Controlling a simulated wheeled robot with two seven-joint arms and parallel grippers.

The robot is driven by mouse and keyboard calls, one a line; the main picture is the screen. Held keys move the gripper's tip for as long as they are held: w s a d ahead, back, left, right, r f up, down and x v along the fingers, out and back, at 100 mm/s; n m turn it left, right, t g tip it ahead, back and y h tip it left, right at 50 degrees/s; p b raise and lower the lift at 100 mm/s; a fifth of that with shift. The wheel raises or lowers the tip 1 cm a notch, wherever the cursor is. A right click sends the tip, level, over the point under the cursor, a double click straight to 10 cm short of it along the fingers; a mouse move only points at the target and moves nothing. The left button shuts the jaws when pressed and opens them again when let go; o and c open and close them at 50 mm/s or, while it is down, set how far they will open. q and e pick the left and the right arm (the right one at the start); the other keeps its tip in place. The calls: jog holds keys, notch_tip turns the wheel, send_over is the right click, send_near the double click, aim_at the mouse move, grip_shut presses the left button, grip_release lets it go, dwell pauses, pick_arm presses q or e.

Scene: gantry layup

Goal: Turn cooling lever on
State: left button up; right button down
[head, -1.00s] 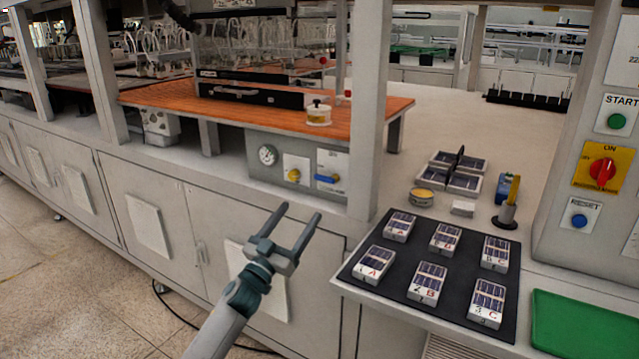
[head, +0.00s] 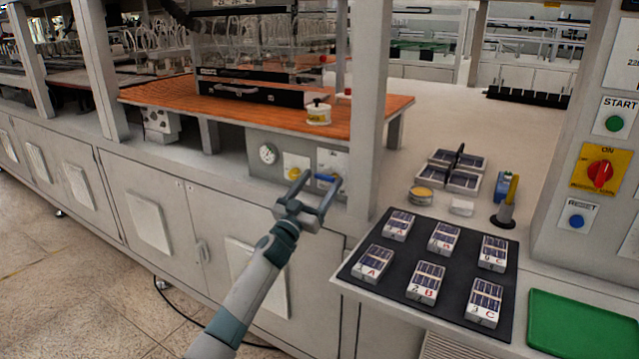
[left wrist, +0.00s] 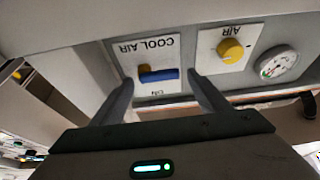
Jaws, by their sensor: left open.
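The cooling lever (head: 325,178) is a blue handle on a white plate on the grey panel under the orange bench. In the left wrist view the blue lever (left wrist: 159,75) lies level, with a yellow hub at its left end, on a plate marked COOL AIR (left wrist: 146,58). My left gripper (head: 318,177) is open in front of that plate. In the left wrist view its two fingers (left wrist: 160,92) stand on either side of the lever, apart from each other. I cannot tell whether they touch it. My right gripper is not in view.
A yellow AIR knob (left wrist: 230,50) and a round gauge (left wrist: 278,64) sit beside the lever plate. A white post (head: 367,110) rises just right of the panel. A dark mat (head: 400,262) with several labelled cell blocks lies at the right.

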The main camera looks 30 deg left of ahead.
pick_arm(q)
jog(key=shift+c, duration=0.6)
jog(key=c, duration=0.9)
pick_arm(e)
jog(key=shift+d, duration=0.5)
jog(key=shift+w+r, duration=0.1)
